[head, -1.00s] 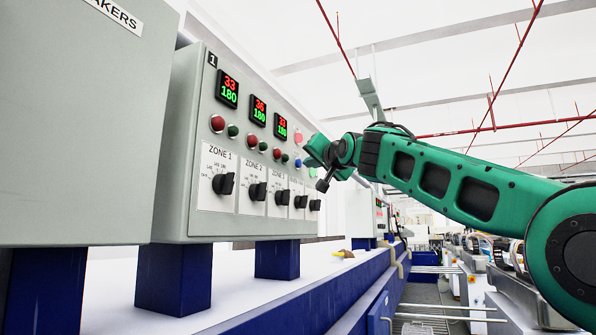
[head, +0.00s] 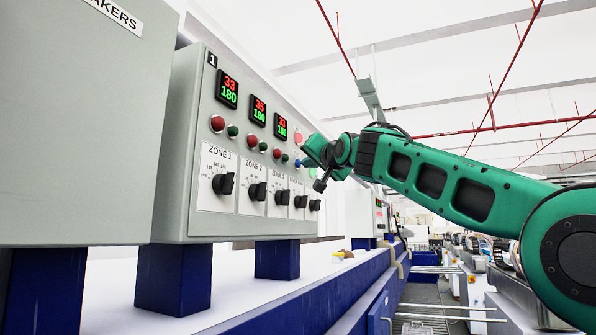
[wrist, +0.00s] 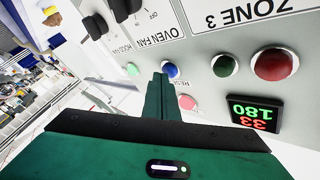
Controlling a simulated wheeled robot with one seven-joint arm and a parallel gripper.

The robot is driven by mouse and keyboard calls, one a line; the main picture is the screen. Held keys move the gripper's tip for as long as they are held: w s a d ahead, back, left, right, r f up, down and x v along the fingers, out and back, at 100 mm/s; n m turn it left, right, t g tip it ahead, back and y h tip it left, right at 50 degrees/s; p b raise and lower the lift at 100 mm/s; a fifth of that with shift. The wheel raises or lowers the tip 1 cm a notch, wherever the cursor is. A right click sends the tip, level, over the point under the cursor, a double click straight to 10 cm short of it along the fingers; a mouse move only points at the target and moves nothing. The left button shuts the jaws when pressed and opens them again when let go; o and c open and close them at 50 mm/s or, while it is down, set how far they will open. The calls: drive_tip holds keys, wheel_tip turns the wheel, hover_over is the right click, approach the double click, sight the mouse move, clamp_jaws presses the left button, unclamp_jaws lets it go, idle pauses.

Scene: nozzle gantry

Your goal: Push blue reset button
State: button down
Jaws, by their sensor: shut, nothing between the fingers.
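The blue reset button (wrist: 171,70) shows in the wrist view as a small round blue button in a metal ring, above a partly covered "RESET" label. In the head view the blue button (head: 298,163) is a small dot at the panel's right side. My gripper (wrist: 160,80) is shut and empty, its narrow green fingertips pointing at the panel just left of and below the blue button. I cannot tell whether they touch it. In the head view my gripper (head: 308,160) is at the panel's right edge, partly hidden by the wrist.
Around the blue button are a pink button (wrist: 187,102), a green button (wrist: 224,65), a red button (wrist: 273,64) and a small pale green light (wrist: 132,69). Black knobs (wrist: 95,25) stick out nearby. The grey control box (head: 180,140) stands on blue legs.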

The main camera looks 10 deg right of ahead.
drive_tip(key=shift+w+a, duration=0.1)
drive_tip(key=shift+a, duration=0.1)
idle(0.5)
drive_tip(key=shift+s+d, duration=0.55)
drive_tip(key=shift+d, duration=0.2)
drive_tip(key=shift+s+d, duration=0.75)
drive_tip(key=shift+d, duration=0.25)
drive_tip(key=shift+s+d, duration=0.75)
drive_tip(key=shift+d, duration=0.25)
